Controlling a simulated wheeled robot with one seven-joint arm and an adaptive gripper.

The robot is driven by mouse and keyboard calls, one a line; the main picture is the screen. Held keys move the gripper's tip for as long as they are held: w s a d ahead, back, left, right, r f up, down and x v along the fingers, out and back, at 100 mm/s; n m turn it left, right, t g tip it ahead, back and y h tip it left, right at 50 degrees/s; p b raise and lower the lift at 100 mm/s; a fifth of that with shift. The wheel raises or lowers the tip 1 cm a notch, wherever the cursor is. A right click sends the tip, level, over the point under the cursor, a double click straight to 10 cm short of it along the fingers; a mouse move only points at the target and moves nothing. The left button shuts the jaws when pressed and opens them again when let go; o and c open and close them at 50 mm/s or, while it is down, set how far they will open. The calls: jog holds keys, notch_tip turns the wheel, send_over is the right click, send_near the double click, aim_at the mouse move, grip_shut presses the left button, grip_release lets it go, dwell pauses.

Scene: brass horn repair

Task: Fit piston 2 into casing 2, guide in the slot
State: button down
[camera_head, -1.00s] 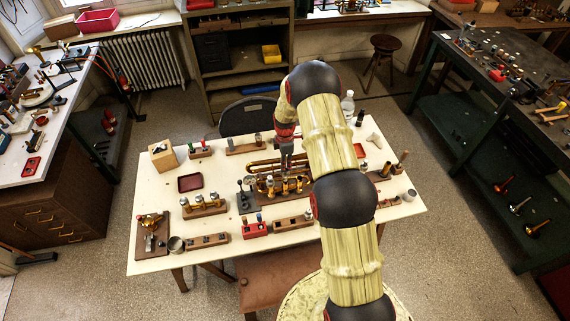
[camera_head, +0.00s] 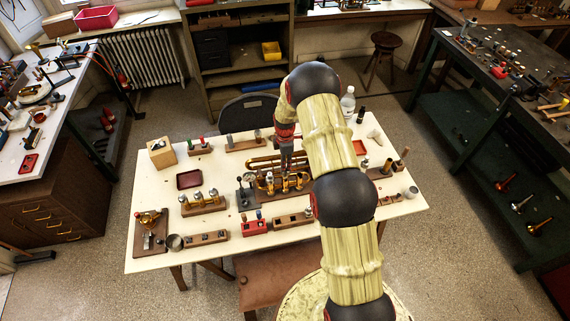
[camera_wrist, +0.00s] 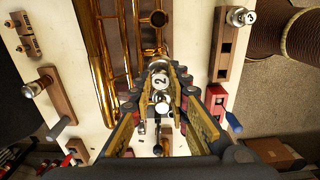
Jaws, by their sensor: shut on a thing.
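Piston 2 shows in the wrist view as a pale round cap marked "2" (camera_wrist: 159,80), between the fingertips of my gripper (camera_wrist: 160,100). My gripper is shut on it. In the head view my gripper (camera_head: 286,162) points down over the brass horn's valve casings (camera_head: 286,183), in the middle of the table. The lower part of piston 2, its guide and the mouth of casing 2 are hidden by the fingers and cap. I cannot tell whether the piston is inside the casing.
Brass tubes (camera_wrist: 105,60) run beside the casings. A wooden rack (camera_wrist: 222,45) holds a piston marked "3" (camera_wrist: 240,17). A red block (camera_head: 254,228) stands in front of the horn, and a rack with silver-topped parts (camera_head: 203,204) to the left. A bottle (camera_head: 348,103) stands behind my arm.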

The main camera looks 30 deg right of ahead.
jog(key=shift+f+b, duration=1.35)
jog(key=shift+f, duration=0.4)
jog(key=c, duration=1.6)
grip_release()
jog(key=shift+c, duration=0.2)
jog(key=shift+r, duration=0.1)
notch_tip(320, 180, up, 12)
jog(key=shift+f, duration=0.1)
